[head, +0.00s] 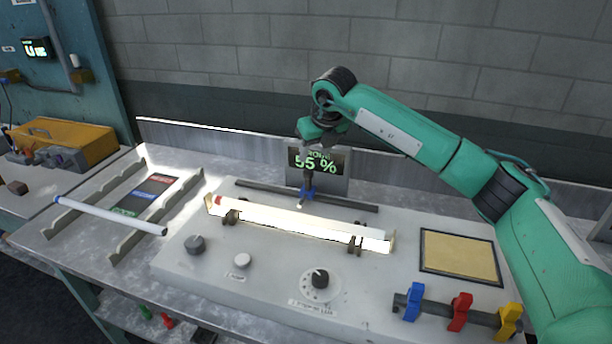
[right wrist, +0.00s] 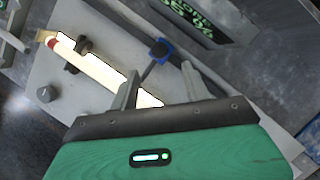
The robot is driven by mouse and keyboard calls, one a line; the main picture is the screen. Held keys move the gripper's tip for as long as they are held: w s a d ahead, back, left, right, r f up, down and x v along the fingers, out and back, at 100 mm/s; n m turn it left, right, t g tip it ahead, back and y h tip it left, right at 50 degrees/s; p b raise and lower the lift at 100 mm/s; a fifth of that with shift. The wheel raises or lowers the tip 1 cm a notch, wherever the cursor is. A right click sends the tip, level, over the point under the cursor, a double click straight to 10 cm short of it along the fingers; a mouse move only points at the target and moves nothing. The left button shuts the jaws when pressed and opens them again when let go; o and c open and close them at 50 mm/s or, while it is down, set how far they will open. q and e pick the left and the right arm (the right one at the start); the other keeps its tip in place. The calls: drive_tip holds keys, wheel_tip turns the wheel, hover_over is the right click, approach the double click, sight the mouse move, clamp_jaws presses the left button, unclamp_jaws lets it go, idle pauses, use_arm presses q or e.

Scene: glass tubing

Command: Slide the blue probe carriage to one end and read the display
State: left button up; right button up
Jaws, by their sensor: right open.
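My right gripper (head: 308,180) is above the carriage, pointing down. In the right wrist view its two fingers (right wrist: 162,88) are spread, with the blue carriage (right wrist: 160,48) ahead of and between them, apparently not gripped. The tube (right wrist: 95,68) lies beside it. My left gripper is not in view.
The console has a grey knob (head: 195,244), a white button (head: 242,261) and a black dial (head: 320,279). Blue, red and yellow clips (head: 461,311) stand at the front right. A white tube (head: 110,215) rests on a rack at left. A yellow toolbox (head: 65,142) stands far left.

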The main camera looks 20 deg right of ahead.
sight(308, 172)
drive_tip(key=p+x, duration=0.1)
drive_tip(key=x, duration=0.5)
drive_tip(key=p+x, duration=0.1)
drive_tip(key=x, duration=0.3)
drive_tip(key=shift+a, duration=0.1)
drive_tip(key=shift+x, duration=0.8)
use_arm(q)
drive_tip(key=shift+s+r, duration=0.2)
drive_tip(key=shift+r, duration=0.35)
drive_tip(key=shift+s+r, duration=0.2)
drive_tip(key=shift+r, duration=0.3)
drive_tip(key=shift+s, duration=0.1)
use_arm(e)
drive_tip(key=shift+c, duration=0.5)
clamp_jaws()
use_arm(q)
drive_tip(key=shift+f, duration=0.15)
use_arm(e)
drive_tip(key=shift+a, duration=0.1)
